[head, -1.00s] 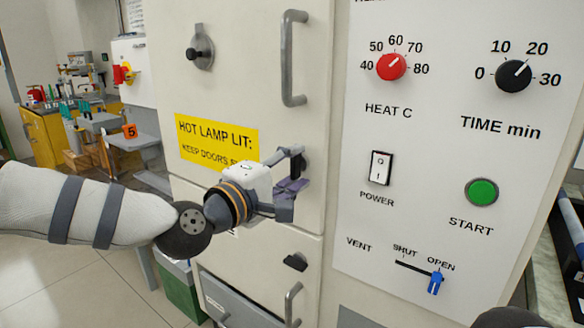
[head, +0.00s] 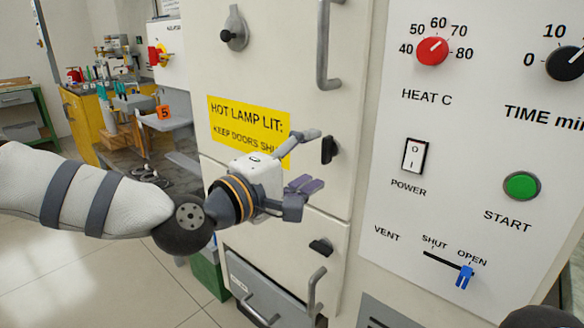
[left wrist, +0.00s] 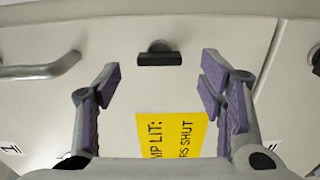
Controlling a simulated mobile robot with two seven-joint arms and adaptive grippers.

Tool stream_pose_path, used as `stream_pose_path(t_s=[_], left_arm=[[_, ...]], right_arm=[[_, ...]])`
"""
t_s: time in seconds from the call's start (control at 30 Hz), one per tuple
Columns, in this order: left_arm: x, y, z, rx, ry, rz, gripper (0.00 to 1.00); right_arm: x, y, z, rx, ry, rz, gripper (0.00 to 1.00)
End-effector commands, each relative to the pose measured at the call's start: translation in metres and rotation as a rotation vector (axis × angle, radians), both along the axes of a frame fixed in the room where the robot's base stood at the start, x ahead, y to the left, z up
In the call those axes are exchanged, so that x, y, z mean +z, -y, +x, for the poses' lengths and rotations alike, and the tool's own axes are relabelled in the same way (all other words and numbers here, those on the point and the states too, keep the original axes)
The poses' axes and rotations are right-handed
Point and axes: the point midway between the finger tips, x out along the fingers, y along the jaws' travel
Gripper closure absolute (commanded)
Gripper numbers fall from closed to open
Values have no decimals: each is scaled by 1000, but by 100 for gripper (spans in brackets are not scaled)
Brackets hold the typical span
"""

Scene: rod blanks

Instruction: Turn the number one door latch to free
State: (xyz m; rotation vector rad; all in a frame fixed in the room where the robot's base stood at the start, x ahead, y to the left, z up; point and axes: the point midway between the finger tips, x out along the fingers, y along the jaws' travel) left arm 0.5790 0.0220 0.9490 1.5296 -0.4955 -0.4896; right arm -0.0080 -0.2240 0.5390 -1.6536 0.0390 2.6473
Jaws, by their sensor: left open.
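The black door latch (head: 328,150) sits near the right edge of the upper cabinet door (head: 275,75), its bar upright in the head view. In the left wrist view the latch (left wrist: 160,58) lies crosswise, ahead of and between the fingers. My left gripper (head: 309,160) is open and empty, in front of the door and apart from the latch. No free marking is readable by the latch. My right gripper is not in view.
A second black latch (head: 320,247), tilted, is on the lower door. A grey handle (head: 325,45) stands out above the upper latch. A yellow warning sign (head: 245,128) is on the upper door. A control panel (head: 470,130) stands at right. A bench with tools is at back left.

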Motion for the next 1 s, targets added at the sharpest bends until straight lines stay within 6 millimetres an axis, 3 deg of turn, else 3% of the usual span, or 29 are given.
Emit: stream_pose_path(t_s=[0.1, 0.3, 0.7, 0.77, 0.87, 0.9, 0.97, 1.0], left_arm=[[1, -20, -27, 1, 0, -3, 37], [1, -41, -56, 1, 1, -1, 37], [-5, -43, -63, -4, -10, 10, 37], [-24, -37, -69, -19, -47, 49, 37], [-91, -25, -98, -74, -179, 186, 37], [-125, -22, -118, -106, -245, 261, 37], [-173, -22, -152, -160, -343, 376, 37], [-203, -24, -179, -202, -406, 455, 37]], right_arm=[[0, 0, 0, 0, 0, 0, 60], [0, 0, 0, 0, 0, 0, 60], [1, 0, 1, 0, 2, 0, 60], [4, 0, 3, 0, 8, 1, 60], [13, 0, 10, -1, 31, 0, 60], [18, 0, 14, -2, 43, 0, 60], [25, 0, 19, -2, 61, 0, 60], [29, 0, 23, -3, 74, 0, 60]])
